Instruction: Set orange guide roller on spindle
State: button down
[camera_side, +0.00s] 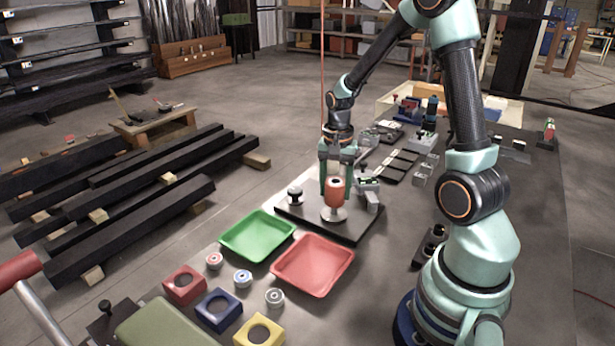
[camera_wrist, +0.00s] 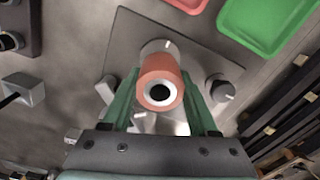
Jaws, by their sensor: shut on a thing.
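The orange guide roller (camera_side: 335,191) is upright between the green fingers of my gripper (camera_side: 336,187), which is shut on it. In the wrist view the roller (camera_wrist: 161,76) shows its pale rim and dark bore, with a finger of my gripper (camera_wrist: 160,92) on each side. The pale round spindle base (camera_side: 333,215) stands on a dark plate (camera_side: 345,231) directly below the roller. It also shows in the wrist view (camera_wrist: 157,46), partly hidden behind the roller. The roller hides the spindle's shaft, so I cannot tell how far the shaft is inside it.
A knobbed post (camera_side: 295,195) stands left of the roller, and a metal fixture (camera_side: 368,190) stands right. A green tray (camera_side: 257,236) and a red tray (camera_side: 312,265) lie in front. Small rings and red, blue and yellow blocks (camera_side: 259,333) are nearer the camera.

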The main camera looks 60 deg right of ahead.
jog(key=shift+f, duration=0.3)
jog(key=shift+f, duration=0.3)
jog(key=shift+f, duration=0.25)
dwell(0.6)
jog(key=shift+f, duration=0.35)
jog(key=shift+f, duration=0.25)
dwell(0.4)
jog(key=shift+f, duration=0.2)
jog(key=shift+c, duration=0.4)
grip_release()
